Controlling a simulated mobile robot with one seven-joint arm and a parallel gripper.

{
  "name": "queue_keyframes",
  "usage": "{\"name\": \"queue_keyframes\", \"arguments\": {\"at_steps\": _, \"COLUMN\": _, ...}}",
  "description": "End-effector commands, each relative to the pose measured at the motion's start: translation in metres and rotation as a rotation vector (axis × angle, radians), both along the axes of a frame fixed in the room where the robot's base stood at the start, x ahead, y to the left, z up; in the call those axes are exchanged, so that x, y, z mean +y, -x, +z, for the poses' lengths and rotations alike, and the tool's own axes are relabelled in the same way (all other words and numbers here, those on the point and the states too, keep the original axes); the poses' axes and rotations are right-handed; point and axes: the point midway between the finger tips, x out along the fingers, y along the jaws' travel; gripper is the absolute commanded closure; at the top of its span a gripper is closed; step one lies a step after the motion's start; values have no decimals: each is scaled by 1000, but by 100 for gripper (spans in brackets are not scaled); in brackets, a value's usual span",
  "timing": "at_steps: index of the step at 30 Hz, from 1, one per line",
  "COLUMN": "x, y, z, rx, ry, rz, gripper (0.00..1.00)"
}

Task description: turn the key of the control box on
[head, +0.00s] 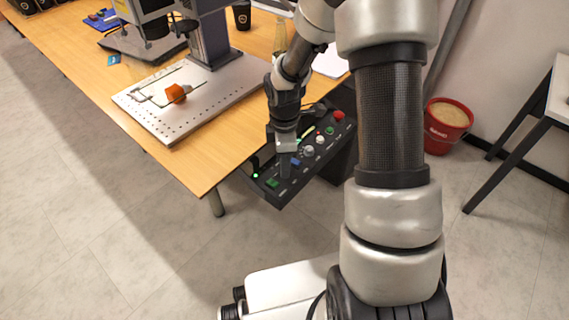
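The control box (299,181) is a dark panel mounted at the front edge of the wooden table. It carries a red button (338,115), a silver knob (308,151), a blue button (295,161), a green switch (271,183) and other small controls.
The wooden table (190,165) holds a perforated plate (160,120) with an orange part (177,93) under the marker machine (213,40). A red bucket (446,128) stands on the floor to the right, near a table leg. The floor at left is clear.

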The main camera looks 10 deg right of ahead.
Motion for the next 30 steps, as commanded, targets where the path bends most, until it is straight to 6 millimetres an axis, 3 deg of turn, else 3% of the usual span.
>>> {"name": "queue_keyframes", "arguments": {"at_steps": 3, "x": 0, "y": 0, "z": 0, "rx": 0, "ry": 0, "rz": 0, "gripper": 76}}
{"name": "queue_keyframes", "arguments": {"at_steps": 8, "x": 0, "y": 0, "z": 0, "rx": 0, "ry": 0, "rz": 0, "gripper": 100}}
{"name": "queue_keyframes", "arguments": {"at_steps": 20, "x": 0, "y": 0, "z": 1, "rx": 0, "ry": 0, "rz": -35, "gripper": 100}}
{"name": "queue_keyframes", "arguments": {"at_steps": 30, "x": 0, "y": 0, "z": 2, "rx": -1, "ry": 0, "rz": -252, "gripper": 100}}
